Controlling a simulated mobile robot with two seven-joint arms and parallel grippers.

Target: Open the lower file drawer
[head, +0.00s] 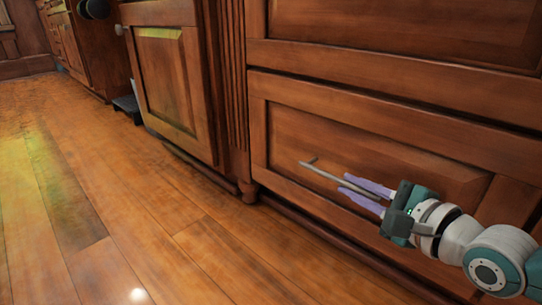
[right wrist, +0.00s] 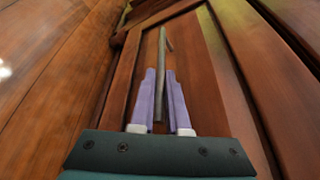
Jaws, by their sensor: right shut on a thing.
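The lower file drawer (head: 295,140) is a wide wood front with a recessed panel, low in the cabinet on the right of the head view. It also fills much of the right wrist view (right wrist: 205,75). Its grey bar handle (head: 318,170) runs along the panel and shows between the fingers in the right wrist view (right wrist: 161,62). My right gripper (head: 345,184) has its purple fingers shut on the handle, one on each side of the bar. I see no clear gap around the drawer front. My left gripper is not in view.
Another wood drawer front (head: 400,25) is directly above. A panelled cabinet door (head: 168,80) with a round knob stands to the left, past a fluted post (head: 232,85). The wood floor (head: 120,190) in front is clear.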

